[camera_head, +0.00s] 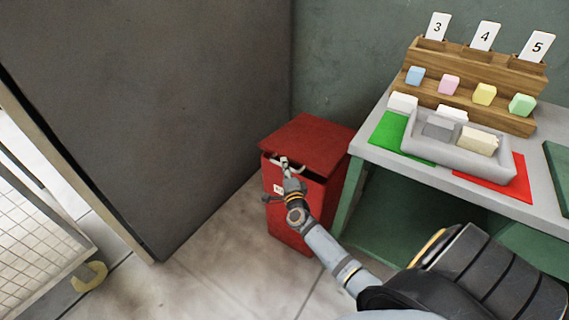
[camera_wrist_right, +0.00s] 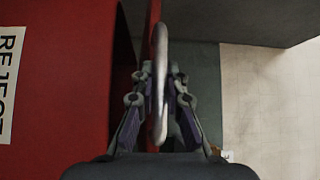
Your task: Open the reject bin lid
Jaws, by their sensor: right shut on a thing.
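The red reject bin (camera_head: 290,225) stands on the floor between the grey panel and the table. Its red lid (camera_head: 308,142) is slightly raised, with a dark gap under its front edge. My right gripper (camera_head: 287,164) is at the front of the lid, shut on the pale lid handle (camera_head: 299,167). In the right wrist view the handle (camera_wrist_right: 160,50) runs between the two fingers of the gripper (camera_wrist_right: 160,88). The bin's front with a REJECT label (camera_wrist_right: 10,85) is on the left there. My left gripper is not in view.
A table (camera_head: 375,150) at the right holds a grey tray (camera_head: 409,144), green and red mats, foam blocks and a wooden rack (camera_head: 455,62). A large grey panel (camera_head: 170,110) stands left of the bin. Floor (camera_head: 210,265) in front is clear.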

